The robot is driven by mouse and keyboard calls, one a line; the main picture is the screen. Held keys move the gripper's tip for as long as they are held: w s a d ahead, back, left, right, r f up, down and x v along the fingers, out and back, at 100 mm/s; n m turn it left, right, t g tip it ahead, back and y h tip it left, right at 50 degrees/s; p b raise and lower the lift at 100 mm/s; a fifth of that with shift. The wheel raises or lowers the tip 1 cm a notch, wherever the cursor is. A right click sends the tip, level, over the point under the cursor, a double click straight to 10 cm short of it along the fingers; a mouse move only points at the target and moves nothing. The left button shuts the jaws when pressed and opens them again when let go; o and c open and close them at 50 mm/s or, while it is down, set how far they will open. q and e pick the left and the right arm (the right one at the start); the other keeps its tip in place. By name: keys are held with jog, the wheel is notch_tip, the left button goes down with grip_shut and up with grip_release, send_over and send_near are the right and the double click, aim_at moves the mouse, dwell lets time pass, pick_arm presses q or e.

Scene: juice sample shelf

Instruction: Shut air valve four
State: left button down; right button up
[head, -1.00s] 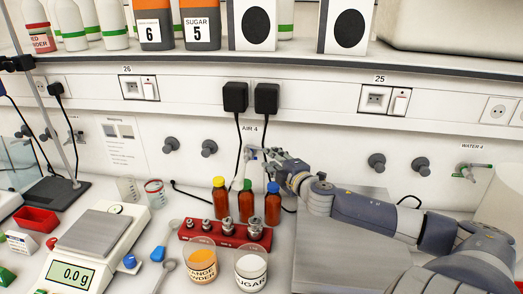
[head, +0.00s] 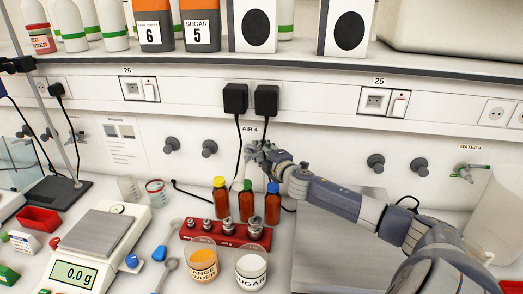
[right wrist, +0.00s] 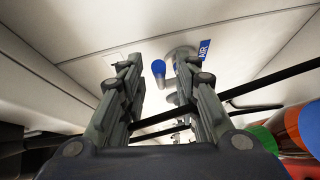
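The AIR 4 label (head: 251,129) is on the back wall, above my right gripper (head: 256,152). The valve is mostly hidden behind that gripper in the head view. In the right wrist view, a blue valve handle (right wrist: 158,70) shows between the tips of my right gripper (right wrist: 158,66). The grey valve body is partly covered by the right-hand finger, near a blue AIR label (right wrist: 204,49). The two fingers are apart, with a gap beside the handle; I cannot tell whether either touches it. My left gripper is not in view.
Brown bottles with yellow, green and blue caps (head: 272,204) stand just below my right gripper. Two black plugs (head: 235,98) hang cables beside the valve. A red weight rack (head: 204,233), jars and a scale (head: 76,271) fill the bench front. A shelf (head: 300,62) runs above.

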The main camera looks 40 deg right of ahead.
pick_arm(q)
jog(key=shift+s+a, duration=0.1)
pick_arm(e)
jog(key=shift+c, duration=0.5)
grip_shut()
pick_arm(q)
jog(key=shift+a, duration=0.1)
pick_arm(e)
jog(key=shift+d, duration=0.1)
